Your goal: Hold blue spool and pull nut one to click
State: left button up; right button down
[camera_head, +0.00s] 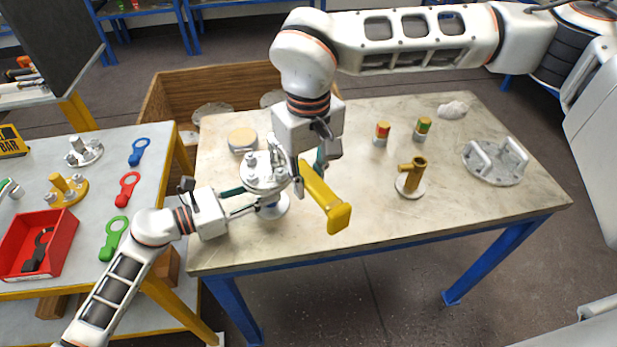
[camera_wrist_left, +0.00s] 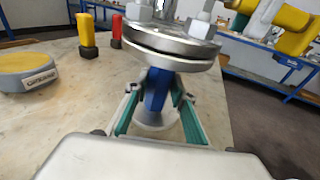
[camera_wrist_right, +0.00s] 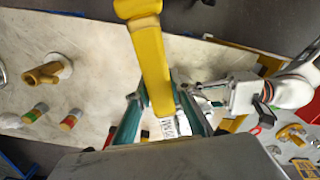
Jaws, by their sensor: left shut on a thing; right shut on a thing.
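The flanged vessel has a grey bolted flange (camera_head: 262,172) on top and stands on the table on a pale round foot (camera_head: 273,206). Its blue spool (camera_wrist_left: 157,90) shows under the flange in the left wrist view. My left gripper (camera_wrist_left: 158,112) is shut on the blue spool, with its fingers on either side. Hex nuts (camera_wrist_left: 199,27) show on top of the flange; which is nut one I cannot tell. My right gripper (camera_wrist_right: 163,108) is shut on a yellow torque tool (camera_head: 322,193), which also fills the middle of the right wrist view (camera_wrist_right: 152,60). The tool's far end by the flange is partly hidden.
On the table stand a round yellow-topped tin (camera_head: 242,140), a brass pipe fitting (camera_head: 411,177), two small banded cylinders (camera_head: 382,133) and a grey flange with handles (camera_head: 496,161). The left table holds colored wrenches (camera_head: 127,189) and a red bin (camera_head: 38,243). The front right tabletop is clear.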

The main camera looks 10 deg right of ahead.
jog(key=shift+m, duration=0.8)
jog(key=r, duration=0.1)
jog(key=a+r, duration=0.1)
jog(key=r, duration=0.3)
jog(key=shift+s+a, duration=0.2)
jog(key=shift+a, duration=0.1)
pick_arm(q)
jog(key=o, duration=1.1)
jog(key=shift+c, duration=0.2)
